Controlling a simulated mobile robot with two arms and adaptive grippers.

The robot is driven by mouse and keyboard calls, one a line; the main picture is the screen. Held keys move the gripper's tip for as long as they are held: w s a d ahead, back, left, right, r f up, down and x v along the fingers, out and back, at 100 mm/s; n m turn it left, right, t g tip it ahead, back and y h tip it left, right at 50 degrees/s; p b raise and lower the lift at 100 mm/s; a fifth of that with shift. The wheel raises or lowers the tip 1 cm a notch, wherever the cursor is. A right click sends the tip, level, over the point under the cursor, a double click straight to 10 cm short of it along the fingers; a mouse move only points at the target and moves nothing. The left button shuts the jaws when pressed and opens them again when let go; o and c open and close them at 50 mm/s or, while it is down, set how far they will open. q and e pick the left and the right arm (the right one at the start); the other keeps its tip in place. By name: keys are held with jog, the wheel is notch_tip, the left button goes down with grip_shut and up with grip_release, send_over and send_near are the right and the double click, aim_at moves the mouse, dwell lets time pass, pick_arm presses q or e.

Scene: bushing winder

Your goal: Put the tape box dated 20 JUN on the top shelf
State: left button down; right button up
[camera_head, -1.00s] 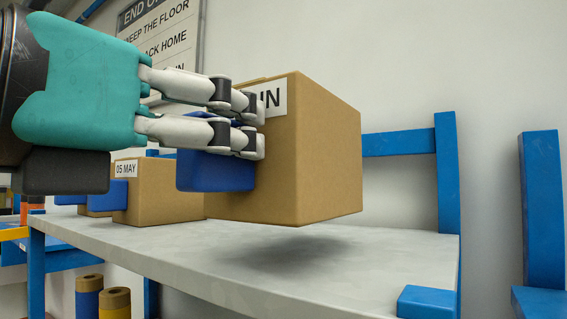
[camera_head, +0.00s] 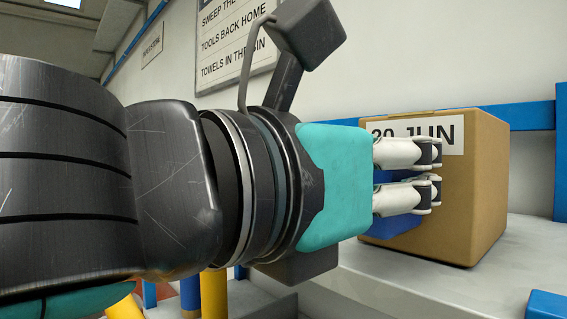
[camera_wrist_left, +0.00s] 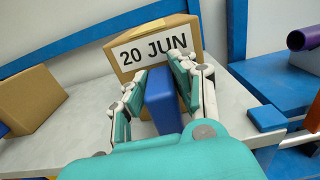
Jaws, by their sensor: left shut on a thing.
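The cardboard tape box (camera_head: 468,190) has a white label reading 20 JUN, which is easy to read in the left wrist view (camera_wrist_left: 153,50). My left gripper (camera_head: 432,178) is shut on the blue handle (camera_head: 395,225) on the box's front; the handle also shows between the fingers in the left wrist view (camera_wrist_left: 162,105). The box is upright at the grey top shelf board (camera_head: 510,270). Its bottom edge is close to the board, and I cannot tell for certain whether it touches. My right gripper is not in view.
Another cardboard box (camera_wrist_left: 28,97) stands on the board to the left in the left wrist view. A blue rail (camera_head: 525,115) runs behind the 20 JUN box. A blue block (camera_wrist_left: 266,117) sits at the board's right edge. Bare board lies between the boxes.

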pick_arm(q)
jog(key=shift+f, duration=0.1)
jog(key=c, duration=1.3)
grip_release()
jog(key=shift+d, duration=0.1)
jog(key=shift+c, duration=0.2)
jog(key=shift+o, duration=1.4)
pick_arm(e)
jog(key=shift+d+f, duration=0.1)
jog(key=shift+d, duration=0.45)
pick_arm(q)
jog(key=shift+r, duration=0.2)
jog(key=p+v, duration=0.1)
jog(key=v, duration=1.1)
jog(key=shift+f+p, duration=0.15)
jog(key=shift+p, duration=0.2)
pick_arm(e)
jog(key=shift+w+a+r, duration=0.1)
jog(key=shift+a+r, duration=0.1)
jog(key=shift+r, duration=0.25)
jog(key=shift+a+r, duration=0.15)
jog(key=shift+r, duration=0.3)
